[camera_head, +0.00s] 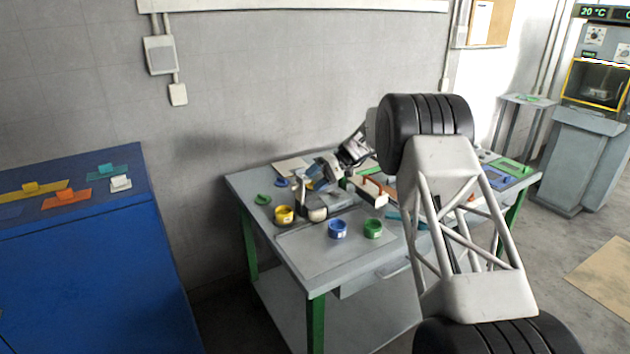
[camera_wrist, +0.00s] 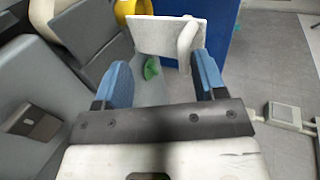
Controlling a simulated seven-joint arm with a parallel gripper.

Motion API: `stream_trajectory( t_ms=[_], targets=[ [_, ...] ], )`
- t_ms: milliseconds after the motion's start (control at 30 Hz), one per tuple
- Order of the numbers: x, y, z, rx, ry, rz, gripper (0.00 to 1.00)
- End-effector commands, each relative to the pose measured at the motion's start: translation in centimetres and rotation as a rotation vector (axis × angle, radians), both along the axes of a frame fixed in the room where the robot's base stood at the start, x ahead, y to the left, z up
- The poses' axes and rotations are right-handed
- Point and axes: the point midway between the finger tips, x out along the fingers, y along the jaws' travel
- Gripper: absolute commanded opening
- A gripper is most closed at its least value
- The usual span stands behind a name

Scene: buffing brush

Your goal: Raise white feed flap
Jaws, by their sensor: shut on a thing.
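The white feed flap (camera_wrist: 160,36) is a pale, flat plate at the top of the wrist view. A rounded pale bar (camera_wrist: 187,38) stands at its right side. My gripper (camera_wrist: 160,63) has two blue fingers, one on each side of the plate's lower part, and is shut on the flap. The exact contact is hard to make out. In the head view my gripper (camera_head: 314,174) is over the left part of the workbench, by a small pale upright piece (camera_head: 301,191) that looks like the flap. My arm hides part of the bench.
The grey workbench (camera_head: 300,246) holds a yellow cup (camera_head: 284,214), a blue cup (camera_head: 338,229) and a green cup (camera_head: 373,229) near the gripper. A blue cabinet (camera_head: 90,265) stands at left. The bench's front left is clear.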

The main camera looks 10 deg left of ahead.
Motion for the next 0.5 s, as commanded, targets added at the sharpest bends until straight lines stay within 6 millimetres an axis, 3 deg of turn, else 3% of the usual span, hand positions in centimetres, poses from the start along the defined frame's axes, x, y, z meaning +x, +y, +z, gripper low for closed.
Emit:
stream_trajectory(
  t_ms=[33, 133, 500],
  targets=[
    [-0.1, -0.1, -1.0, -0.006, 0.010, 0.001, 0.44],
    [0.3, -0.6, -0.7, -0.005, 0.011, 0.001, 0.38],
    [3.3, -3.4, 1.8, -0.001, 0.003, -0.001, 0.38]
  ],
)
